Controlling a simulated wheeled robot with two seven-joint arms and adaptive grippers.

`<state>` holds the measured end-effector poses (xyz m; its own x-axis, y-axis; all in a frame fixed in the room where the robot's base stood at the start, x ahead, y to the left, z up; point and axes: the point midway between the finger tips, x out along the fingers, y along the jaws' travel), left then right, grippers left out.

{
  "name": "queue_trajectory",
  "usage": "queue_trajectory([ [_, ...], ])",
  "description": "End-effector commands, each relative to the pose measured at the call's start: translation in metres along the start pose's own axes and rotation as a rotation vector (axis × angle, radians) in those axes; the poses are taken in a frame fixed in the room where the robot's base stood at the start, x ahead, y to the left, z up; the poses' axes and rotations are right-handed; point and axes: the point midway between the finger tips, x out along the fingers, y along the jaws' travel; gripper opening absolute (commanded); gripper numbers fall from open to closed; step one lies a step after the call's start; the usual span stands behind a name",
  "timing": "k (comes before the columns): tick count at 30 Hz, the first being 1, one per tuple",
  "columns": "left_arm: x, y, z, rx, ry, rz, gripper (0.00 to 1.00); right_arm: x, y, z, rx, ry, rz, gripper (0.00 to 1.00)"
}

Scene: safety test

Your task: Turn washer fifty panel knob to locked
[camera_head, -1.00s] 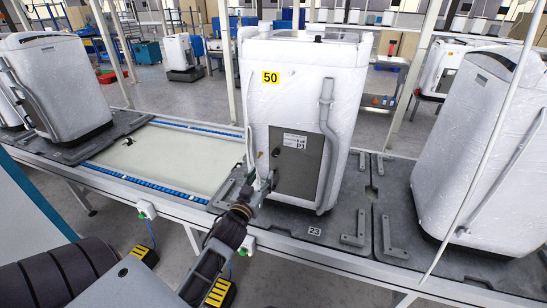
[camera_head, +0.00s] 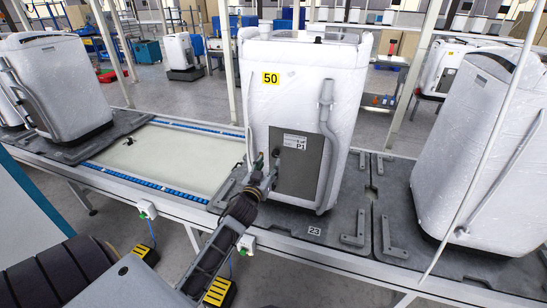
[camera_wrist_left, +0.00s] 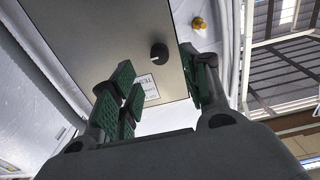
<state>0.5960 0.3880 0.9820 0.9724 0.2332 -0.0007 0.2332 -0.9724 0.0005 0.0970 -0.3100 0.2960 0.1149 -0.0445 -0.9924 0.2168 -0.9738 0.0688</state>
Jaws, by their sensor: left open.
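The white, film-wrapped washer fifty (camera_head: 306,95) stands upright on the conveyor line, with a yellow "50" label (camera_head: 270,77) on its side. Its grey panel (camera_head: 302,172) is low on that side and also shows in the left wrist view (camera_wrist_left: 95,30). A round black knob (camera_wrist_left: 158,53) with a light mark sits on the panel, near a small white printed label (camera_wrist_left: 147,87). My left gripper (camera_head: 264,168) is open in front of the panel's left part. In the left wrist view its green-padded fingers (camera_wrist_left: 157,66) are apart, with the knob visible between them and apparently untouched. My right gripper is out of view.
A grey hose (camera_head: 326,130) runs down the washer's right side. Other wrapped washers stand at the left (camera_head: 60,85) and right (camera_head: 485,150). The dark pallet (camera_head: 340,225) carries raised brackets. A thin white pole (camera_head: 478,170) crosses the right foreground.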

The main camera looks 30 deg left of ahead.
Motion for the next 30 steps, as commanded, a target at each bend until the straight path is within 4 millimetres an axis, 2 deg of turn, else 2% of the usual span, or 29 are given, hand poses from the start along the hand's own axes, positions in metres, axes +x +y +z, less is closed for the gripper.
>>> queue_trajectory([
  [18,0.050,0.000,-0.001,0.002,0.001,0.000,0.46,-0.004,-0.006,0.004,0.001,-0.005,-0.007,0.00],
  [30,0.061,0.000,0.000,0.001,0.000,0.000,0.46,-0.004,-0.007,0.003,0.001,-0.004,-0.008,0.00],
])
